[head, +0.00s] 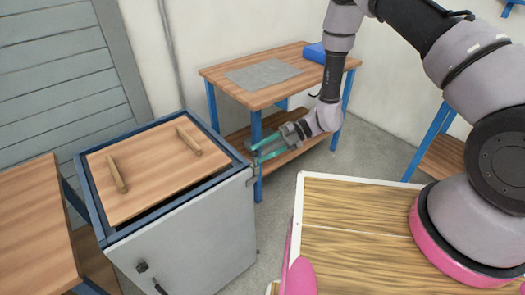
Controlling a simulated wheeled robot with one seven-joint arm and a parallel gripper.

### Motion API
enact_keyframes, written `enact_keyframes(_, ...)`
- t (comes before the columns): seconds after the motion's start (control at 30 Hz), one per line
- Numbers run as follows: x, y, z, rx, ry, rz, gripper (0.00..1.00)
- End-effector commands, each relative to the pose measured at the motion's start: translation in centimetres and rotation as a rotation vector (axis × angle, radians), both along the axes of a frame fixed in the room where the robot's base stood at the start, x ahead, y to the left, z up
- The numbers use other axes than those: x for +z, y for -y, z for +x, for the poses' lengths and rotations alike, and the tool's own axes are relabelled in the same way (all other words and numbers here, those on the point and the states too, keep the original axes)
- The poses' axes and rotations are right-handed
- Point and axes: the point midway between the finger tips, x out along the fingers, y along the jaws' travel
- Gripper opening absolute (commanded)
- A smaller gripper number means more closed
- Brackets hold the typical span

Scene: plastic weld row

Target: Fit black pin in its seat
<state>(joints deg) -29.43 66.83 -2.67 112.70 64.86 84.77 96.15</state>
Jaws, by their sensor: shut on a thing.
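My gripper (256,151) hangs in the air just right of the back right corner of the grey cabinet, in front of the far workbench. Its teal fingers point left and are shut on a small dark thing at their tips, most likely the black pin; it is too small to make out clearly. No seat for the pin can be made out in this view.
The grey cabinet (190,240) has a blue-framed wooden top (150,175) with two wooden bars (117,175) on it. The far workbench (225,76) holds a grey mat (262,74) and a blue box (314,53). A wooden table (35,210) stands at left.

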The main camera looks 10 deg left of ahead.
Motion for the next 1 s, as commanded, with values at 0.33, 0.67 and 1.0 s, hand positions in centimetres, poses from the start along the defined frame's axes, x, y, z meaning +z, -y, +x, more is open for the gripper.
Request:
enact_keyframes(0.33, 0.0, 0.0, 0.0, 0.000, 0.000, 0.000, 0.00)
enact_keyframes(0.67, -0.8, 0.0, 0.0, 0.000, 0.000, 0.000, 0.00)
enact_keyframes(1.0, -1.9, 0.1, 0.0, -0.001, -0.001, 0.000, 0.00)
